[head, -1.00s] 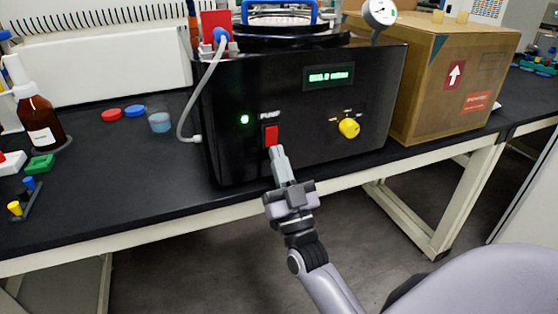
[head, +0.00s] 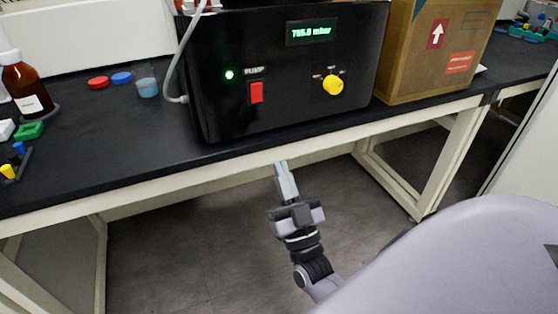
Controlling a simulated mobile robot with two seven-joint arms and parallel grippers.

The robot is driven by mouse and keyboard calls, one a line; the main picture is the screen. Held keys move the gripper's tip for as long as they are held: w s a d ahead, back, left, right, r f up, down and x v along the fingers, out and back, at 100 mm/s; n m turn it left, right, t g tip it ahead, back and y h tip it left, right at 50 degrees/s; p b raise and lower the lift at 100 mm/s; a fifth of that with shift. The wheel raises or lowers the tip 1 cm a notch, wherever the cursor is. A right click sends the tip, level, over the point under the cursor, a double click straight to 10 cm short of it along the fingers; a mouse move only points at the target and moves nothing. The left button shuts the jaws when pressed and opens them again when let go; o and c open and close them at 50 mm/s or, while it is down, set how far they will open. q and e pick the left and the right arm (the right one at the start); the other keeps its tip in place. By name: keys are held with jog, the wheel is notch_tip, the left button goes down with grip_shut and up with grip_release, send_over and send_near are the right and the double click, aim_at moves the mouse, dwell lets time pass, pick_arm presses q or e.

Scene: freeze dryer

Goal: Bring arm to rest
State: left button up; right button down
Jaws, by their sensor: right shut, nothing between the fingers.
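My right gripper (head: 284,172) is shut and empty. It appears in front of the bench's front edge, below the freeze dryer and apart from it. The black freeze dryer (head: 215,110) stands on the bench, its top cut off by the picture edge. Its front has a lit green lamp (head: 229,74), a red pump switch (head: 256,93), a yellow knob (head: 333,85) and a green display (head: 311,32) that reads about 785.0 mbar. My left gripper is not in view.
The black bench top (head: 110,150) has a pale frame and legs. A cardboard box (head: 425,70) stands right of the dryer. On the left are a brown bottle (head: 27,90), red (head: 98,82) and blue (head: 121,77) caps and a small beaker (head: 147,87). Floor below is clear.

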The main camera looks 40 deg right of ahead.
dwell(0.6)
jog(key=s+a+f+n+g+y, duration=0.1)
jog(key=a+f+n+g+y, duration=0.1)
jog(key=a+f+g+y, duration=0.3)
jog(key=s+a+f+n+g+y, duration=0.1)
jog(key=f+n+g+y, duration=0.15)
jog(key=f, duration=0.45)
jog(key=s+a+f+g+y, duration=0.1)
jog(key=s+a+f+g, duration=0.3)
jog(key=s+f+g, duration=0.45)
pick_arm(q)
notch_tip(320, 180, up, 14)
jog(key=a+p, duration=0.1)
jog(key=p, duration=1.5)
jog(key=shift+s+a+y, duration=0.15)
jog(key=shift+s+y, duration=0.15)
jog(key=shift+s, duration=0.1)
pick_arm(e)
notch_tip(320, 180, up, 12)
jog(key=s+d, duration=0.1)
jog(key=s, duration=0.1)
jog(key=shift+s+d+t, duration=0.3)
jog(key=shift+d+t, duration=0.05)
jog(key=shift+t, duration=0.05)
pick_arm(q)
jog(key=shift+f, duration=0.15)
pick_arm(e)
jog(key=shift+n+h, duration=0.25)
